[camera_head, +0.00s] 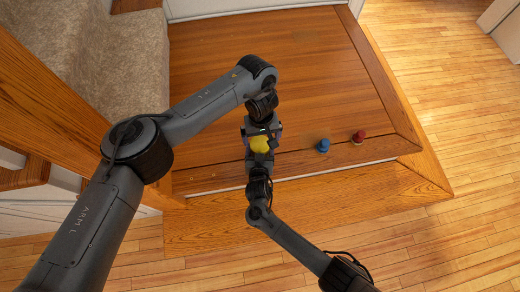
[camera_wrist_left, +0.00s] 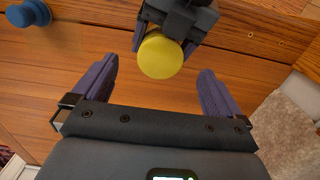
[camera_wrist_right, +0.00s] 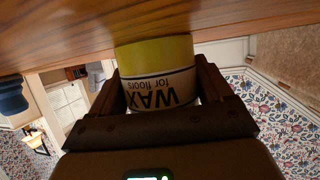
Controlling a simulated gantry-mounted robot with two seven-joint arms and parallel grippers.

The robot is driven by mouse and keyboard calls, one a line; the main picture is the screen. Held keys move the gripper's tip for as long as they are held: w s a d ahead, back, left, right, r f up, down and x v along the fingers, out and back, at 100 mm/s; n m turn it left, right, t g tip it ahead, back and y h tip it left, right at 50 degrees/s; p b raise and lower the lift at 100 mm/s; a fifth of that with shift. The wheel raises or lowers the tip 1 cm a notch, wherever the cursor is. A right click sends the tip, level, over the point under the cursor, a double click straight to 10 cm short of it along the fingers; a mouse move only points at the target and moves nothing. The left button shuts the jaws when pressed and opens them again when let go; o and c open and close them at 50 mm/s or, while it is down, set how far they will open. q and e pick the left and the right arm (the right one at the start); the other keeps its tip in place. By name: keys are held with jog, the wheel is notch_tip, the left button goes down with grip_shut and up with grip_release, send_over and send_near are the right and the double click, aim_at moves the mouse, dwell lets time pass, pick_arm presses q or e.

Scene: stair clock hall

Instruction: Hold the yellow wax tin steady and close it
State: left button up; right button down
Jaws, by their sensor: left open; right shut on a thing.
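The yellow wax tin (camera_head: 260,145) stands on the wooden surface, partly covered by my grippers in the head view. My right gripper (camera_head: 259,161) is shut on its sides. In the right wrist view the tin (camera_wrist_right: 158,75) appears upside down, with a yellow band against the wood and a pale "WAX for floors" label. In the left wrist view its round, plain yellow top (camera_wrist_left: 160,56) faces the camera; I cannot tell how far any lid is seated. My left gripper (camera_wrist_left: 156,90) is open and empty, its fingers apart from the tin on either side below it in the picture.
A blue knob-like object (camera_head: 323,145) and a red one (camera_head: 358,137) stand to the right of the tin on the wooden landing (camera_head: 270,60). A carpeted stair (camera_head: 95,50) and wooden post (camera_head: 50,100) are on the left. The landing behind the tin is clear.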

aim_at(260, 144)
pick_arm(q)
jog(key=shift+w+a+r, duration=0.3)
jog(key=shift+w+r, duration=0.3)
jog(key=shift+r, duration=0.25)
jog(key=shift+f, duration=0.1)
jog(key=shift+f, duration=3.95)
jog(key=shift+c, duration=0.2)
jog(key=c, duration=1)
jog(key=m, duration=0.5)
jog(key=shift+c, duration=0.2)
jog(key=m, duration=0.4)
jog(key=shift+m, duration=0.3)
jog(key=o, duration=1.1)
